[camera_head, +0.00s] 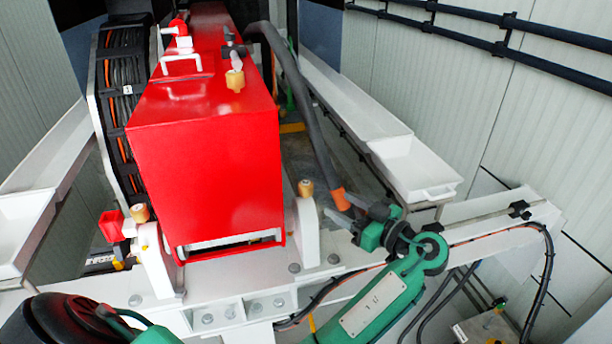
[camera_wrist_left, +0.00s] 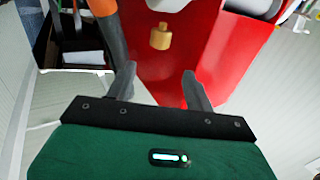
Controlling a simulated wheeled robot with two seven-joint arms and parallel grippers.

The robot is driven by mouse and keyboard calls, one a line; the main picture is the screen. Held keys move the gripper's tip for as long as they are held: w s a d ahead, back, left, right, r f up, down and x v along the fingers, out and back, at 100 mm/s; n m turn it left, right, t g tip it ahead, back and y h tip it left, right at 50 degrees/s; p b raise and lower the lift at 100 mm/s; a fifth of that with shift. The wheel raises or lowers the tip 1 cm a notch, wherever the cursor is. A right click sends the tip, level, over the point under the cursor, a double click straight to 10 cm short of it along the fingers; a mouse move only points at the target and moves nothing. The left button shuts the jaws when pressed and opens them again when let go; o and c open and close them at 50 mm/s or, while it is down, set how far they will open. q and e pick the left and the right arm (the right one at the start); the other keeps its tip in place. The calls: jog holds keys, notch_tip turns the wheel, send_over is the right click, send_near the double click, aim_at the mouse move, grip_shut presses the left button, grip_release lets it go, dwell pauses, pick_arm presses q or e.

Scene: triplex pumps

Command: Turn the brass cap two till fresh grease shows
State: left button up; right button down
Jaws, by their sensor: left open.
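Three brass caps show in the head view. One (camera_head: 306,188) stands at the front right beside the red housing (camera_head: 205,165), one (camera_head: 139,213) at the front left, and one (camera_head: 235,80) on top of the housing. I see no numbers on them. My left gripper (camera_head: 346,210) is open and empty, right of the front right cap and apart from it. In the left wrist view a brass cap (camera_wrist_left: 160,37) shows beyond the open fingers (camera_wrist_left: 158,84), against the red housing. No grease is visible on it. My right gripper is not in view.
A dark hose with an orange end (camera_head: 340,198) stands close to the left gripper and runs up behind the front right cap. A white beam (camera_head: 460,225) crosses the front. A white tray (camera_head: 415,168) lies right.

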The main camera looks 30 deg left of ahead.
aim_at(310, 185)
pick_arm(q)
jog(key=a+p, duration=0.2)
jog(key=a, duration=0.1)
jog(key=w+a+p, duration=0.1)
jog(key=a, duration=0.3)
jog(key=w+a+p, duration=0.1)
jog(key=a+p, duration=0.1)
jog(key=a, duration=0.1)
jog(key=shift+a+r+p, duration=0.15)
jog(key=shift+a+p, duration=0.1)
jog(key=shift+p, duration=0.05)
jog(key=shift+a+f, duration=0.2)
jog(key=shift+a, duration=0.5)
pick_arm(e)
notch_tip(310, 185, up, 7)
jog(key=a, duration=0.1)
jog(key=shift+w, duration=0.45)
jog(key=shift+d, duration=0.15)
